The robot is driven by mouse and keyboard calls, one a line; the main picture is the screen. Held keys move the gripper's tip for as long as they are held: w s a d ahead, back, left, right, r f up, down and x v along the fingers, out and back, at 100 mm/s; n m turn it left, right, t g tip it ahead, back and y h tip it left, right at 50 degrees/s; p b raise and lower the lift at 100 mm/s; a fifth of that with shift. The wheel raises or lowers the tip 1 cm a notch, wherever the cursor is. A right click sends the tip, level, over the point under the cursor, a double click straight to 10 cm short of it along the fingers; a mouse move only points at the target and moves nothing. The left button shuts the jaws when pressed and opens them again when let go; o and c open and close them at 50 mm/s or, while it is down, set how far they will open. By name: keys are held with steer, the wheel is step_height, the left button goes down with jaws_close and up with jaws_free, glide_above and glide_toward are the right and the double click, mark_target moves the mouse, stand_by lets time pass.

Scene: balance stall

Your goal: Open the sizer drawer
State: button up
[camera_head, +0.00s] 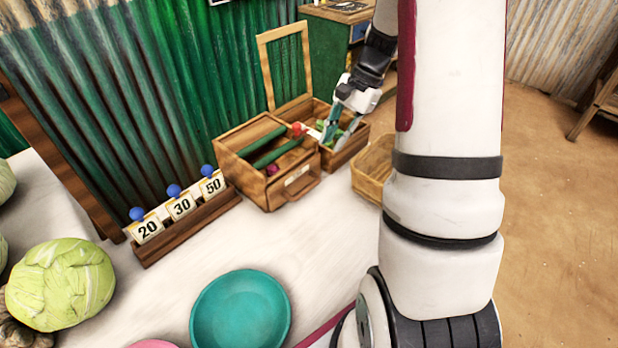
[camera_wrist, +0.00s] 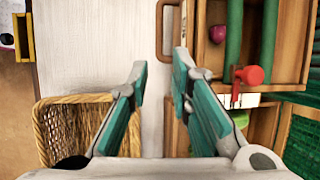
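The sizer (camera_head: 228,158) is a wooden box with green bars across its open top, a red knob and a magenta ball inside. Its drawer front (camera_head: 290,183) bears a pale label and a wooden handle (camera_head: 305,189). The drawer looks flush with the box. In the wrist view the handle (camera_wrist: 160,28) juts left from the sizer's edge, just beyond my fingertips. My gripper (camera_head: 339,132) is open and empty, near the sizer's right end. In the wrist view its teal fingers (camera_wrist: 160,65) stand apart over white tabletop. Their height above the handle is unclear.
A wicker basket (camera_wrist: 62,130) lies left of my fingers in the wrist view. A lidded wooden box (camera_head: 345,150) stands beside the sizer. A number rack (camera_head: 190,221), teal bowl (camera_head: 240,310) and cabbage (camera_head: 62,283) are on the table. White tabletop (camera_head: 290,235) before the sizer is clear.

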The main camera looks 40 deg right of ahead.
mark_target(310, 185)
steer(key=b+x, duration=0.1)
steer(key=x, duration=1.2)
steer(key=shift+c, duration=0.6)
jaws_close()
